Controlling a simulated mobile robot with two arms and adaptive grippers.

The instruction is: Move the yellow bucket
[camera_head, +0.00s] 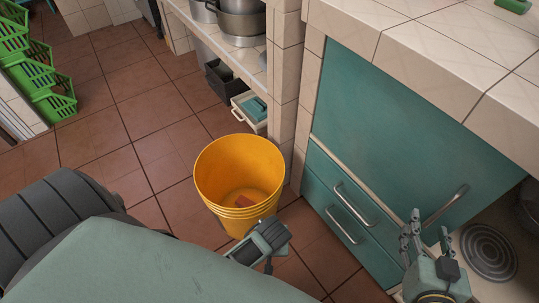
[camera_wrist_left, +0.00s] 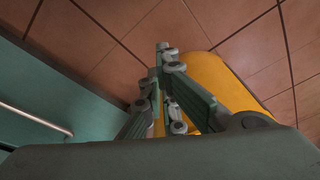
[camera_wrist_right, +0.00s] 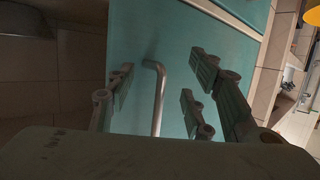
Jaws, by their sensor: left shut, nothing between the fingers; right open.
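The yellow bucket (camera_head: 222,165) stands upright on the floor tiles beside the counter's end. My right gripper (camera_head: 428,232) is open and empty, in front of the teal cabinet. Its spread fingers (camera_wrist_right: 160,85) also show in the right wrist view.
Teal drawers with metal handles (camera_head: 344,212) stand right of the bucket. A vertical door handle (camera_wrist_right: 157,95) appears between my right fingers in the right wrist view. Green crates (camera_head: 50,95) are at the far left. Pots (camera_head: 240,22) stand on a shelf. Open floor lies left of the bucket.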

